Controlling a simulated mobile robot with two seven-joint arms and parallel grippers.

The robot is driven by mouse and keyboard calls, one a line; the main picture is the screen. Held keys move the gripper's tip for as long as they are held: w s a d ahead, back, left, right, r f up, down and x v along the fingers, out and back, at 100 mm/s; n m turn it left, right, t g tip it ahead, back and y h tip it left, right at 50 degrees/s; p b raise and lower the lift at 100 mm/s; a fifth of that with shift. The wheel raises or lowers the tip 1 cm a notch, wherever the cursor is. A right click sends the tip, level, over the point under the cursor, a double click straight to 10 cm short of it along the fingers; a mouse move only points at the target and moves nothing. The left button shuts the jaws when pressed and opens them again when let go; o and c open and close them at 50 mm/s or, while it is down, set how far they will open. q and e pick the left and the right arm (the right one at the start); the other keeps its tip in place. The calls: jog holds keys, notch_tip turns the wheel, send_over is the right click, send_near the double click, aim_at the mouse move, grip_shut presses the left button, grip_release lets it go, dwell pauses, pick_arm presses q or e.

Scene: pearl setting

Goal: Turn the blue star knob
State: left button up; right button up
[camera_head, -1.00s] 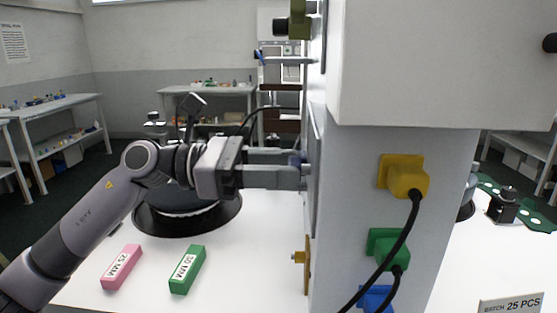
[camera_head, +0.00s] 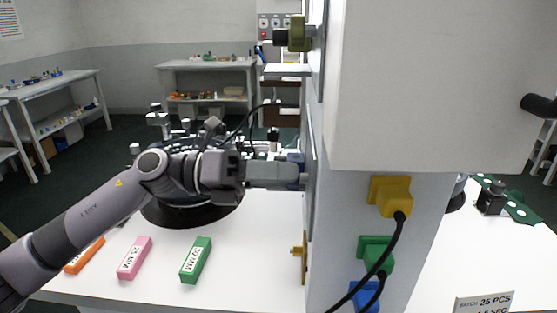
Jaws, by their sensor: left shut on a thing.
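The blue star knob (camera_head: 297,158) is on the left side face of the grey-white machine column, seen nearly edge-on. Only a small dark blue part of it shows; the rest is hidden by my fingers. My left gripper (camera_head: 300,178) reaches in from the left, level, with its fingertips at the knob close to the panel. It is shut on the knob, with the fingers lined up so that they look like one bar. My right gripper is not in view.
An olive knob (camera_head: 297,34) sits higher on the panel and a yellow knob (camera_head: 299,252) lower. Yellow (camera_head: 390,196), green (camera_head: 375,252) and blue (camera_head: 364,296) plugs with black cables are on the front. Green (camera_head: 196,260), pink (camera_head: 134,258) and orange (camera_head: 85,256) blocks lie on the white table.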

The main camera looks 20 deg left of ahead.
pick_arm(q)
jog(key=shift+n+p, duration=0.95)
jog(key=shift+n, duration=0.35)
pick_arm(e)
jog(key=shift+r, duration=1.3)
pick_arm(q)
jog(key=o, duration=1)
jog(key=shift+o, duration=0.2)
jog(key=b+v, duration=0.2)
jog(key=v, duration=0.5)
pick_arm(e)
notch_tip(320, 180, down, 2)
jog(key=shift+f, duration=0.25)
pick_arm(q)
jog(key=shift+s+a, duration=0.1)
jog(key=shift+s, duration=0.05)
